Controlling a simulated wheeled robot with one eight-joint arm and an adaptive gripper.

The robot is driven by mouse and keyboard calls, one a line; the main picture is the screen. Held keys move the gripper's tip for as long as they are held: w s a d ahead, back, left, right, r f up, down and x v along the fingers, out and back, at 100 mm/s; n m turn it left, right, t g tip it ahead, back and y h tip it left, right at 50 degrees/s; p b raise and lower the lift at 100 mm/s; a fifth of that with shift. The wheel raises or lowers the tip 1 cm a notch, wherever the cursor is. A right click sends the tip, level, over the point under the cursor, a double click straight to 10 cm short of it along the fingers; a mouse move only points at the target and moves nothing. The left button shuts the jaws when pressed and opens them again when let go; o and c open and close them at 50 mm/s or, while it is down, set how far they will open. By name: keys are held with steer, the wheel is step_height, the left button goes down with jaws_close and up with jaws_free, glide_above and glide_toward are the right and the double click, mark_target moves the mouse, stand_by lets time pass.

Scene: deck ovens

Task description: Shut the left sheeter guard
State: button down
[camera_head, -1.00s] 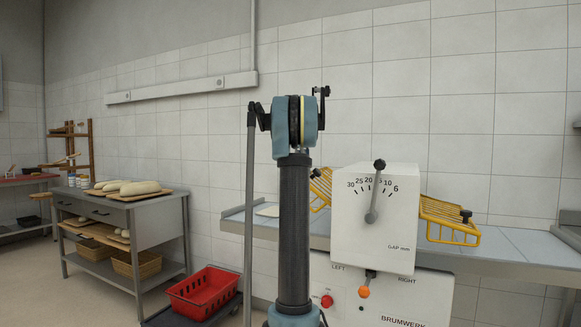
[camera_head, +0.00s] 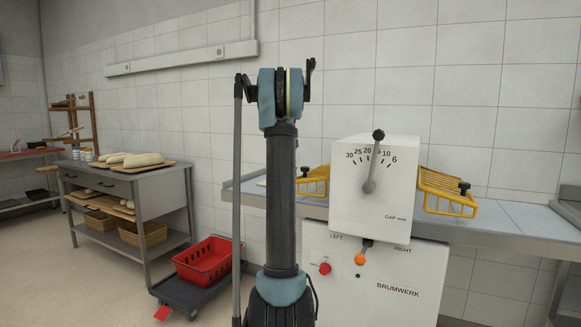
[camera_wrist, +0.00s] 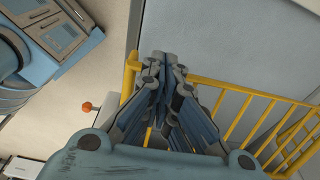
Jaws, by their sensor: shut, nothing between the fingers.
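The left sheeter guard (camera_head: 314,182) is a yellow wire frame with a dark knob, on the left of the white sheeter head (camera_head: 375,190). My arm partly hides it in the head view, and it looks fairly low and flat there. In the wrist view the yellow guard bars (camera_wrist: 240,118) run beside and under my gripper (camera_wrist: 165,58). The fingers are together with nothing between them, close to the frame's corner. Whether they touch the bars I cannot tell. My gripper is hidden in the head view.
The right guard (camera_head: 446,190) slopes down over the right belt table (camera_head: 510,217). An orange-knobbed lever (camera_head: 360,259) and a red button (camera_head: 324,269) are on the machine front. A red crate (camera_head: 205,262) on a dolly and a bread table (camera_head: 130,180) stand left.

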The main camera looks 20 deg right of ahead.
steer(key=shift+f, duration=0.6)
steer(key=w+a+r, duration=0.6)
steer(key=r, duration=0.3)
steer(key=shift+w+a, duration=0.25)
steer(key=shift+w, duration=0.15)
